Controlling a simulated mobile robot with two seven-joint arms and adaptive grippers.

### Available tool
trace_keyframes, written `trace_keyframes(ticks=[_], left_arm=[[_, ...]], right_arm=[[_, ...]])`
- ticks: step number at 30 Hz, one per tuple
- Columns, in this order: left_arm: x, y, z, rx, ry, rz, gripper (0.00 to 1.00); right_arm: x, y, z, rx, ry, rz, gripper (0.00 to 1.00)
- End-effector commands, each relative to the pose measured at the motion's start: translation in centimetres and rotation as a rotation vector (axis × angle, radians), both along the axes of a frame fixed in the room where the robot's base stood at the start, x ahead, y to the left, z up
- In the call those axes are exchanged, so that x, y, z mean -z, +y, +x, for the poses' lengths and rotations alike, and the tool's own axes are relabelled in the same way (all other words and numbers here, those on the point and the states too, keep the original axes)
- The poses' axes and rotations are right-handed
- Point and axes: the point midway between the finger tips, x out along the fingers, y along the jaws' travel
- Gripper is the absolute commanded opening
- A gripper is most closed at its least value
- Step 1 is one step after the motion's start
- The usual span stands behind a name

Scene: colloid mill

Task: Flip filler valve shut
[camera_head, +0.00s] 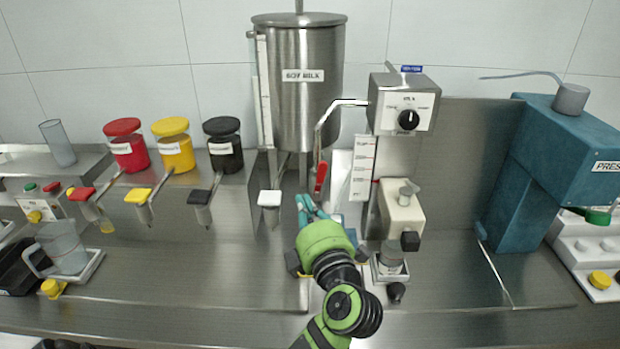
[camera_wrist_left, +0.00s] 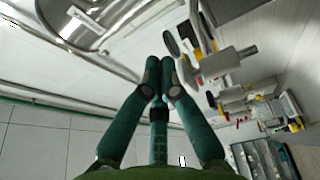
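A red valve lever (camera_head: 320,178) hangs at the lower end of a bent metal pipe (camera_head: 325,124), in front of the steel tank. It points downward, slightly tilted. It seems to be the filler valve; no label on it is legible. My left gripper (camera_head: 304,202), with teal fingers and a green body, is just below and slightly left of the lever in the head view. A small gap shows between them. In the left wrist view, the fingertips (camera_wrist_left: 162,66) come together with nothing visible between them. I cannot pick out the red lever for certain there. My right gripper is not in view.
The steel tank (camera_head: 298,95) stands behind the gripper. A grey control box (camera_head: 405,104) with a black dial is to the right. A white lever (camera_head: 269,198) sticks out to the left. Red (camera_head: 126,152), yellow (camera_head: 175,152) and black (camera_head: 223,152) canisters stand further left.

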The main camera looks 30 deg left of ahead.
Motion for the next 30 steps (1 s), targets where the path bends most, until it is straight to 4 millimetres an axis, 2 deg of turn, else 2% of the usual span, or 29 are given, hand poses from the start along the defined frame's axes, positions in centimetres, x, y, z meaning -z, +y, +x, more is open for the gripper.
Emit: trace_keyframes(ticks=[14,19,27,30], left_arm=[[0.1,0.4,0.3,-0.006,0.009,-0.011,0.0],[-0.2,2.3,1.7,-0.009,0.009,-0.007,0.0],[-0.5,6.8,5.4,-0.008,0.01,-0.006,0.0],[-0.4,7.9,6.6,-0.006,0.009,-0.01,0.0]], right_arm=[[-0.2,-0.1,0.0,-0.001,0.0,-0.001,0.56],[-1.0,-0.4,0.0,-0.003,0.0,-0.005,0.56],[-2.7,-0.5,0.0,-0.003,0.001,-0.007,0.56],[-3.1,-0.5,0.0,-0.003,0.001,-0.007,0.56]])
